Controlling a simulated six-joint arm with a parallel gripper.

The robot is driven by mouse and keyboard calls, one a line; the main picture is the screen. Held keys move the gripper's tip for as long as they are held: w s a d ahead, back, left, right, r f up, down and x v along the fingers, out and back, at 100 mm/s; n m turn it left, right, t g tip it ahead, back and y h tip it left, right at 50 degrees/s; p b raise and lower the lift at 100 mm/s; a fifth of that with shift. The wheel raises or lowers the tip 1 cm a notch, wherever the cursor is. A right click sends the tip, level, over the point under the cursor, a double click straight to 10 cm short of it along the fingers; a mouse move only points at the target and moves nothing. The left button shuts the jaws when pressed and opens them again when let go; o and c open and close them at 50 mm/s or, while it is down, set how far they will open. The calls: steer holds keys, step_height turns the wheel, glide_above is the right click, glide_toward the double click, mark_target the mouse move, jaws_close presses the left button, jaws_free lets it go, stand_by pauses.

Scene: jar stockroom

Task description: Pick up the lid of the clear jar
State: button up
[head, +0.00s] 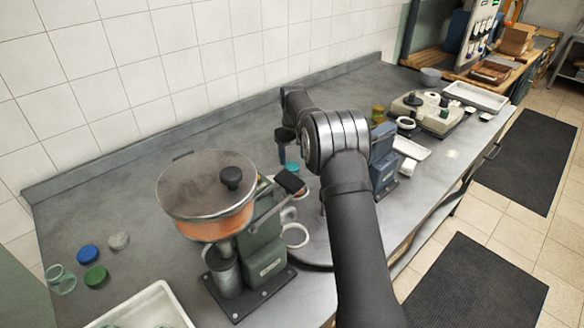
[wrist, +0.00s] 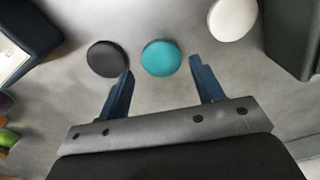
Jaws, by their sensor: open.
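My gripper (wrist: 161,66) is open and empty, pointing down over the counter. In the wrist view a round teal lid-like top (wrist: 161,58) lies just ahead of the gap between the fingertips. A black round top (wrist: 107,58) is beside the left fingertip, and a white one (wrist: 233,18) is farther off at upper right. I cannot tell which, if any, belongs to a clear jar. In the head view a greenish clear glass jar (head: 60,281) is at far left, apart from my gripper. My arm hides part of the counter; a bit of teal (head: 291,167) shows beneath the gripper.
A blue disc (head: 88,254), a green disc (head: 96,276) and a grey lump (head: 119,240) lie near the glass jar. A machine with an orange lidded pan (head: 208,190) stands left of my arm. A blue machine (head: 384,160) stands to the right. The left back counter is clear.

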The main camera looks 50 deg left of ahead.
mark_target(293, 167)
steer(key=f, duration=0.4)
steer(key=shift+a, duration=0.2)
steer(key=shift+c, duration=0.4)
steer(key=c, duration=0.6)
steer(key=shift+r, duration=0.1)
steer(key=shift+c, duration=0.2)
